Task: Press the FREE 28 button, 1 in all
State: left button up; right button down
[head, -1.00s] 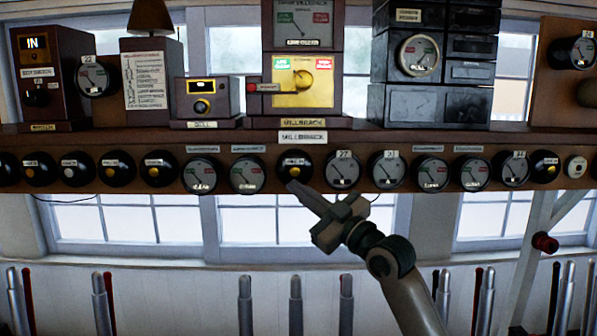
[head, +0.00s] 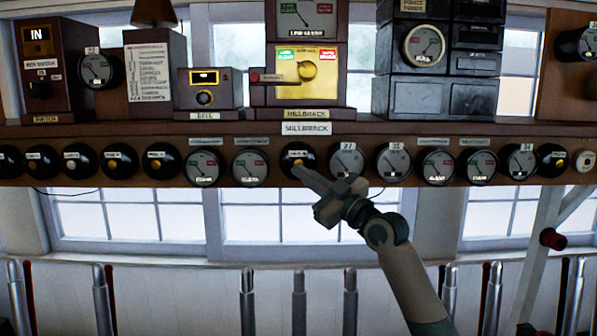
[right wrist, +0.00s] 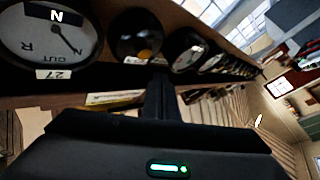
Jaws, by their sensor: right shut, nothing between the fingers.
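A round black button with a yellow centre (head: 298,157) sits on the front of the long shelf, just left of the dial labelled 27 (head: 347,160). Its small label is too blurred to read, so I cannot confirm it says FREE 28. It also shows in the right wrist view (right wrist: 135,30), beside the 27 dial (right wrist: 50,40). My right gripper (head: 299,171) is shut and empty. Its tip is at the button's lower edge in the head view; I cannot tell whether they touch. In the right wrist view the fingers (right wrist: 160,97) point toward the button. My left gripper is not in view.
More dials and black buttons line the shelf front (head: 110,138) on both sides, close together. A grey dial (head: 251,166) is left of the button. Boxes and a brass instrument (head: 307,72) stand on the shelf. Several levers (head: 299,290) stand below.

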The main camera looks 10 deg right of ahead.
jog(key=shift+w+d+b, duration=0.25)
jog(key=shift+w+b, duration=0.3)
jog(key=shift+w, duration=0.6)
dwell(1.3)
jog(key=shift+w+b, duration=0.4)
jog(key=shift+b, duration=0.05)
jog(key=shift+w+d+b, duration=0.2)
jog(key=shift+w+b, duration=0.25)
jog(key=shift+b, duration=0.05)
dwell(0.9)
dwell(0.5)
jog(key=shift+s+a+p, duration=0.25)
jog(key=shift+s+p, duration=0.2)
jog(key=shift+s, duration=0.35)
